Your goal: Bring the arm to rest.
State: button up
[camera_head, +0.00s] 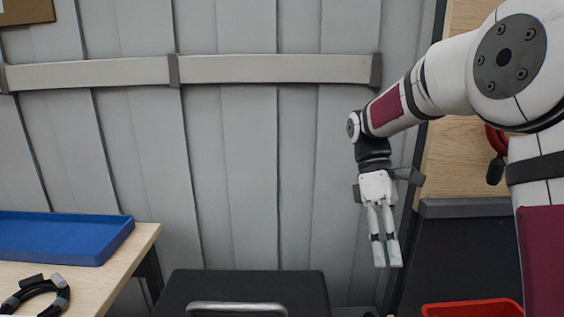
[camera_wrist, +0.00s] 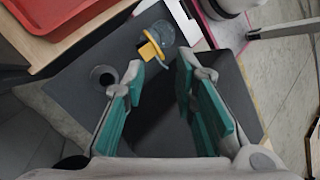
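My gripper (camera_head: 386,265) hangs from my bent arm on the right of the head view, fingers pointing down, in front of the grey wall. In the wrist view my gripper (camera_wrist: 161,68) has its two teal-padded fingers apart, with nothing held between them. A yellow piece (camera_wrist: 150,48) with a blue rounded part shows beyond the left fingertip, over a dark grey surface (camera_wrist: 85,75). Whether it sits clear of that fingertip I cannot tell.
A blue tray (camera_head: 62,238) and a black ring-shaped thing (camera_head: 62,298) are on the wooden table at left. A dark box (camera_head: 245,283) with a grey handle stands bottom centre. A red tray (camera_head: 470,308) is bottom right, below a hanging red-and-black thing (camera_head: 495,155).

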jog(key=s+r+m+t, duration=0.2)
jog(key=s+r+m, duration=0.1)
jog(key=s+r, duration=0.3)
jog(key=s+f+m+t+y, duration=0.1)
jog(key=s+f+m+t, duration=0.2)
jog(key=s, duration=0.7)
jog(key=s+f+m+t, duration=0.25)
jog(key=s+m, duration=0.35)
jog(key=s, duration=0.5)
notch_tip(320, 180, up, 18)
jog(key=t+p, duration=0.4)
jog(key=p, duration=1.2)
jog(key=shift+w+r+n, duration=0.15)
jog(key=shift+w+n, duration=0.05)
jog(key=shift+n, duration=0.1)
